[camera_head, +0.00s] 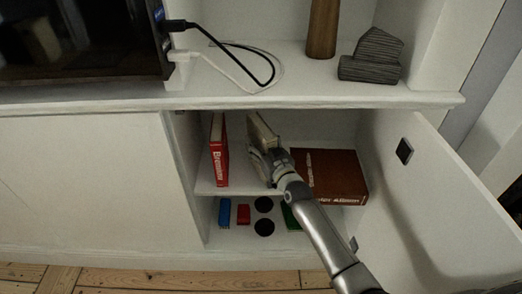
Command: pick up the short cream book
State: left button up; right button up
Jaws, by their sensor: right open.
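The short cream book (259,131) stands upright on the upper shelf inside the open cabinet, between a red book and a brown one. My right gripper (264,158) is at the book's front, with its arm coming in from the lower right. The gripper is open, and its fingers overlap the lower part of the book in the picture. I cannot tell whether they touch it. The gripper and wrist hide the book's lower part. My left gripper is not in view.
A red book (218,150) stands left of the cream book, and a large brown book (330,176) lies to the right. Small items, including a blue one (224,212), are on the lower shelf. The open door (425,190) bounds the right side; the cabinet top (300,88) is above.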

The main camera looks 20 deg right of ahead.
grip_shut()
jog(key=shift+r, duration=0.15)
jog(key=shift+r, duration=0.1)
